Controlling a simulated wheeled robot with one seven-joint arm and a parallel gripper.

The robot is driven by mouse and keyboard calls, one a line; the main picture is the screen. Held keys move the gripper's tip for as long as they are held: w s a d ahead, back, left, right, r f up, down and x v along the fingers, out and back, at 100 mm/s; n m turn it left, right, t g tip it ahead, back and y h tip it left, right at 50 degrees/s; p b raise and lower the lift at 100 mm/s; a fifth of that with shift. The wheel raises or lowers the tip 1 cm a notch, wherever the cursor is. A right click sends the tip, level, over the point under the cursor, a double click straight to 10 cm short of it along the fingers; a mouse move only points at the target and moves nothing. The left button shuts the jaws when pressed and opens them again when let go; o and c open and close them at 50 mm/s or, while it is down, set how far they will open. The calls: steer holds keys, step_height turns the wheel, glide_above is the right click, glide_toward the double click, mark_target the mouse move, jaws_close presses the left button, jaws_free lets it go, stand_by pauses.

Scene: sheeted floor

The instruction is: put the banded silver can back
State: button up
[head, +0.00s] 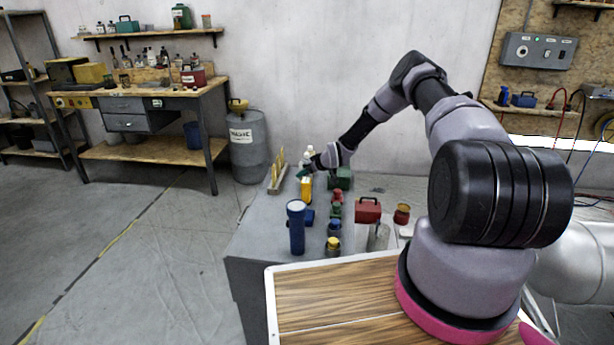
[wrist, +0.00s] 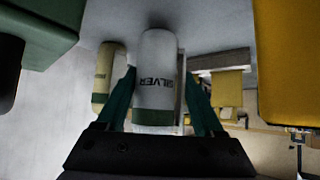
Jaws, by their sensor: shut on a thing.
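The silver can is pale, with a green band at one end and "SILVER" lettering (wrist: 155,75). In the wrist view it lies between the two teal fingers of my gripper (wrist: 165,105), which is shut on it. In the head view my gripper (head: 304,172) is at the far end of the grey bench, and a pale bottle-like thing (head: 309,154) shows just behind it. I cannot tell whether that is the held can. Whether the held can touches the surface is also unclear.
A cream can with a green band (wrist: 103,80) is close left in the wrist view. A green box (head: 341,179) and a yellow item (head: 306,190) flank my gripper. A blue cylinder (head: 297,228), small coloured containers and a red box (head: 367,210) stand nearer on the bench (head: 262,225).

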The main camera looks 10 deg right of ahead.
steer(key=shift+f, duration=0.55)
steer(key=shift+f, duration=0.15)
steer(key=o, duration=0.8)
steer(key=shift+f, duration=0.15)
